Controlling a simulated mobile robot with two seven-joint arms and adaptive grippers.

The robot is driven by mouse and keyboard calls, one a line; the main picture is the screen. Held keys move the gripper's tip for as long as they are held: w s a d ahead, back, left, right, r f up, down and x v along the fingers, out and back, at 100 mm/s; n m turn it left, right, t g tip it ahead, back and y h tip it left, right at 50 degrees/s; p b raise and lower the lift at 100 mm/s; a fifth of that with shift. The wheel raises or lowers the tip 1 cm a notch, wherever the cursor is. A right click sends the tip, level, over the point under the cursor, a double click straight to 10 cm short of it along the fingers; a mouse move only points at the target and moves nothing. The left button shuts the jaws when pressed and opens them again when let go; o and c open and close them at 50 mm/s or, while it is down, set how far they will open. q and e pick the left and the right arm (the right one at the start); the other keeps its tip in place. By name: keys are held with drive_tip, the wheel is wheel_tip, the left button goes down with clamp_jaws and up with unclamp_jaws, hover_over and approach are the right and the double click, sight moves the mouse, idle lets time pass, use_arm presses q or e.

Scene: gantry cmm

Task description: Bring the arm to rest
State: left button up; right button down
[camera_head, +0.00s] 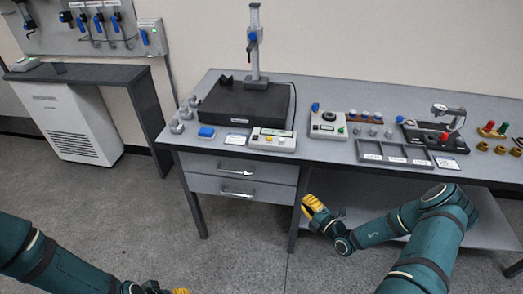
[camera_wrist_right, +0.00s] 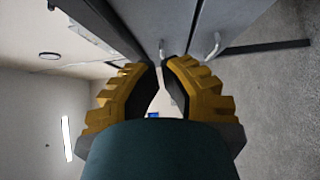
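My right gripper (camera_head: 314,204), with yellow ribbed fingers, is in front of the workbench and below its top, to the right of the drawers. In the right wrist view its two fingertips (camera_wrist_right: 160,64) come close together. The gripper looks shut, and I see nothing held between the fingers. My right arm (camera_head: 400,222) reaches in from the lower right, bent at the elbow. My left arm (camera_head: 60,268) comes in from the lower left. Only a sliver of yellow of my left gripper (camera_head: 180,291) shows at the bottom edge, so its opening is hidden.
The grey workbench (camera_head: 330,100) carries a black-based gantry stand (camera_head: 245,103), a control box (camera_head: 273,139), a sorting tray (camera_head: 393,153) and small fixtures. Drawers (camera_head: 237,186) and a bench leg (camera_head: 298,212) are near my right gripper. The floor (camera_head: 150,215) at left is clear.

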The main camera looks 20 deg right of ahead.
drive_tip(key=s+a+n+g+y, duration=0.35)
drive_tip(key=a+n+g, duration=0.25)
drive_tip(key=a+n, duration=0.4)
drive_tip(key=s+a+n+g+y, duration=0.3)
drive_tip(key=a+n+g+y, duration=0.3)
drive_tip(key=a, duration=0.6)
drive_tip(key=s+a+f+n+g+h, duration=0.1)
drive_tip(key=s+a+n+g+h, duration=0.4)
drive_tip(key=n, duration=0.7)
drive_tip(key=s+a+n+g+h, duration=0.1)
drive_tip(key=s+n+g+h, duration=0.15)
drive_tip(key=s+n, duration=0.65)
drive_tip(key=shift+w+a+r+n+t+h, duration=0.3)
drive_tip(key=shift+w+r+n+t, duration=0.35)
drive_tip(key=shift+n, duration=1.5)
drive_tip(key=shift+w+a+r+n+t+h, duration=0.3)
drive_tip(key=shift+w+r+n+t, duration=0.35)
drive_tip(key=shift+n, duration=1.45)
drive_tip(key=shift+w+a+r+n+t+h, duration=0.3)
drive_tip(key=shift+w+n, duration=0.5)
drive_tip(key=shift+n, duration=1.35)
drive_tip(key=shift+d, duration=0.1)
